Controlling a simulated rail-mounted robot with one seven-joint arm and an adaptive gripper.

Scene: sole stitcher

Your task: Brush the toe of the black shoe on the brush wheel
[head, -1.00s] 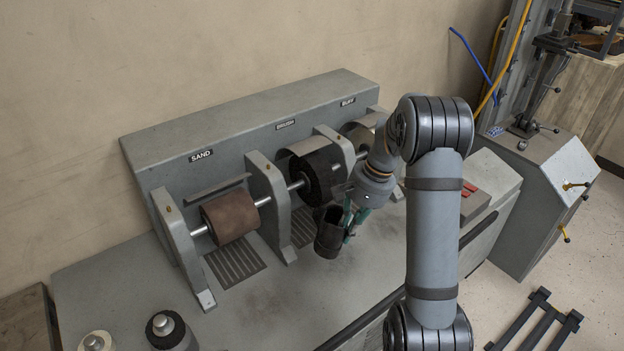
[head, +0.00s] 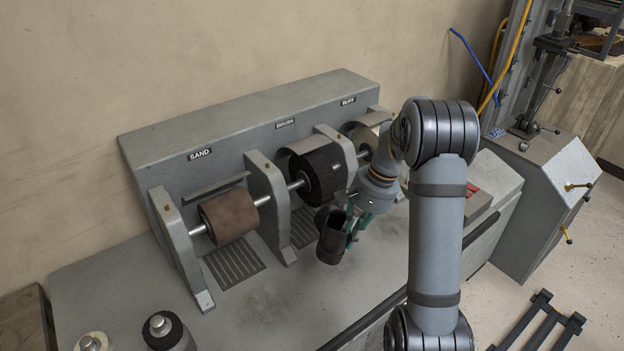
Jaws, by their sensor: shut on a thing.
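The black shoe (head: 331,242) hangs from my gripper (head: 355,226) in the head view, with its opening facing up. My gripper's greenish fingers are shut on the shoe's right side. The black brush wheel (head: 322,172) sits on the shaft under the BRUSH label, in the middle of the machine. The shoe is below and in front of the brush wheel. Its toe is partly hidden behind the shoe's upper, near the wheel's lower edge, and I cannot tell whether it touches.
The brown sanding drum (head: 228,218) is on the left, and the buff wheel (head: 366,134) is on the right, partly behind my arm. Grey upright supports (head: 271,205) stand between the wheels. Two spools (head: 166,330) stand at the front left.

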